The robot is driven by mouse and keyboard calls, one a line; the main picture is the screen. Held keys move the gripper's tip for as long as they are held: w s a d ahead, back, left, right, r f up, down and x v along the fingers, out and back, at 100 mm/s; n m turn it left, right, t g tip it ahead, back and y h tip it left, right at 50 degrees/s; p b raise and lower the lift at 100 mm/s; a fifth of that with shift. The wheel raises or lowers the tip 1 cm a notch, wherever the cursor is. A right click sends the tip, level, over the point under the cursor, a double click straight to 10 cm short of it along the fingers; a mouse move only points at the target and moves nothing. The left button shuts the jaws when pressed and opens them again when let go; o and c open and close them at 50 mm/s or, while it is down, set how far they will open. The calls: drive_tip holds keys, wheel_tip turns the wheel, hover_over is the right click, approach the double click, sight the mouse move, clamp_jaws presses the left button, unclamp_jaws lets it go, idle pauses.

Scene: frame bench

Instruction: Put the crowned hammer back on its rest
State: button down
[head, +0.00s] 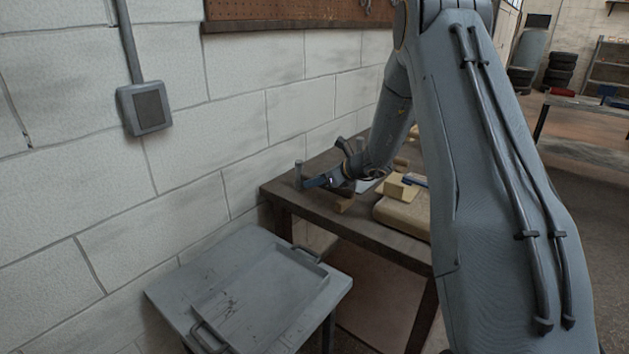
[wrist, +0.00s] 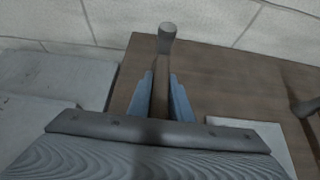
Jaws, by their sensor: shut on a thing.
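My gripper (head: 318,182) is over the near-left end of the dark brown bench, its blue fingers closed on the hammer. In the wrist view the hammer's brown wooden handle (wrist: 161,82) runs between the fingers (wrist: 163,97), and its grey rounded head (wrist: 167,31) points away from me. In the head view the grey hammer head (head: 298,171) stands upright just beyond the fingertips, near the bench's left edge. Whether the hammer touches the bench is hard to tell.
A tan padded block (head: 400,218) with a yellowish block (head: 398,189) stands right of my gripper. A lower grey table with a tray (head: 262,297) is at the front left. The white block wall (head: 240,112) is close behind. The wrist view shows a dark-brown object (wrist: 304,107) at right.

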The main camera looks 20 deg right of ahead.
drive_tip(key=c, duration=1.6)
unclamp_jaws()
drive_tip(key=shift+f, duration=0.1)
